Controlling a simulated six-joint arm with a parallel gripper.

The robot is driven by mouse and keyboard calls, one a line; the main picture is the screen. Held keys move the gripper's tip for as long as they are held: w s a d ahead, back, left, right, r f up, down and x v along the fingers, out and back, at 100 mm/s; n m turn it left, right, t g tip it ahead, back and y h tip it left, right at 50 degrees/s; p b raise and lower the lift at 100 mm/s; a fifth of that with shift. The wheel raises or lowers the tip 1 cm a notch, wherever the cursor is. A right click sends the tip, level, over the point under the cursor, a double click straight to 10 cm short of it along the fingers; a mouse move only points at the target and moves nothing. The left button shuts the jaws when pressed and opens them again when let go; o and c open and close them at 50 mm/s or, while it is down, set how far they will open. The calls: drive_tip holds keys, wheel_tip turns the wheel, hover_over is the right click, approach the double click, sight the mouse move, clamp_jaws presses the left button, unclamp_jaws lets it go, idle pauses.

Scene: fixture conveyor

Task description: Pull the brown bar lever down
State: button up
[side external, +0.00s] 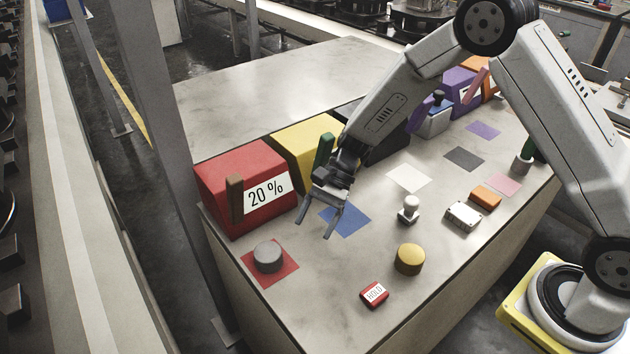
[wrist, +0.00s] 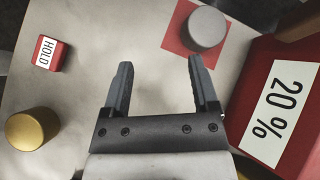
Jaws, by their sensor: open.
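The brown bar lever (side external: 235,199) stands upright against the front of the red box (side external: 222,163), left of its white "20 %" label (side external: 266,192).
A grey cylinder (side external: 268,257) stands on a red square. A gold cylinder (side external: 410,259) and a red "HOLD" block (side external: 374,294) stand toward the table's front edge. A yellow box (side external: 298,150) with a green bar (side external: 324,149) is close behind my gripper.

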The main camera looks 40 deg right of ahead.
drive_tip(key=w+a+r+n+h, duration=0.3)
drive_tip(key=r+n+h, duration=0.2)
drive_tip(key=r+n, duration=0.15)
wheel_tip(320, 180, up, 10)
drive_tip(key=f+n+t+h, duration=0.1)
drive_tip(key=n+t+h, duration=0.1)
drive_tip(key=n+h, duration=0.25)
hover_over(238, 200)
drive_tip(key=shift+r+n+y, duration=0.25)
drive_tip(key=shift+n+y, duration=0.1)
drive_tip(key=shift+n, duration=0.05)
drive_tip(key=shift+f, duration=0.15)
drive_tip(key=shift+f, duration=3.75)
clamp_jaws()
